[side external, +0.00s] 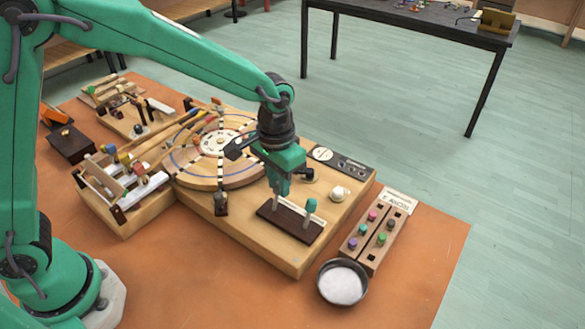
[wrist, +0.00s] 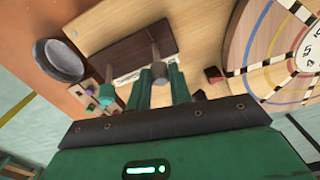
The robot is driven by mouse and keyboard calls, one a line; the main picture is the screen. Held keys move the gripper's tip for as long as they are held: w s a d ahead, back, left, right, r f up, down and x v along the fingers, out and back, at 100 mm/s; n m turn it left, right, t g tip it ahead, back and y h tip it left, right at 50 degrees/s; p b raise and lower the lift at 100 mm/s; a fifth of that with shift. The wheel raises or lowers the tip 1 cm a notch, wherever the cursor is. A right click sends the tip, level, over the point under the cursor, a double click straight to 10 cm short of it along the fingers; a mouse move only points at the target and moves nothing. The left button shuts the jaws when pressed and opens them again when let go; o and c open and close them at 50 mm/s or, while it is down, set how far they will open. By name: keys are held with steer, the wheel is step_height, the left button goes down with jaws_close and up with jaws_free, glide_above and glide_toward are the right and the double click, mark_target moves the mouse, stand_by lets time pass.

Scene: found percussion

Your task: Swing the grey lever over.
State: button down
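The grey lever (wrist: 158,72) stands on a dark brown plate (side external: 272,213) and shows as a grey knob on a thin stem in the wrist view. A teal-knobbed lever (side external: 311,205) stands beside it on the same plate; it also shows in the wrist view (wrist: 106,98). My gripper (side external: 281,188) points down over the plate. Its two green fingers (wrist: 160,88) are a little apart, with the grey knob at the gap near their tips. I cannot tell whether a finger touches it. In the side view, my gripper hides the grey knob.
A round striped dial (side external: 215,150) lies left of the plate on the wooden board. A white knob (side external: 340,193), a block of coloured pegs (side external: 377,237) and a grey bowl (side external: 342,284) are to the right. The orange tabletop (side external: 430,250) is bare at right.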

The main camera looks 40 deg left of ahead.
mark_target(276, 196)
steer(key=shift+s+a, duration=0.1)
steer(key=shift+s, duration=0.05)
steer(key=shift+s+r+t+h, duration=0.1)
steer(key=shift+s+t+h, duration=0.4)
steer(key=shift+t, duration=0.4)
steer(key=shift+s+t+h, duration=0.3)
steer(key=shift+s+t, duration=0.4)
steer(key=shift+s, duration=0.05)
steer(key=c, duration=1.3)
jaws_free()
steer(key=shift+r, duration=0.1)
steer(key=shift+s+r, duration=0.1)
steer(key=shift+r, duration=0.6)
steer(key=v, duration=0.6)
steer(key=shift+s, duration=0.2)
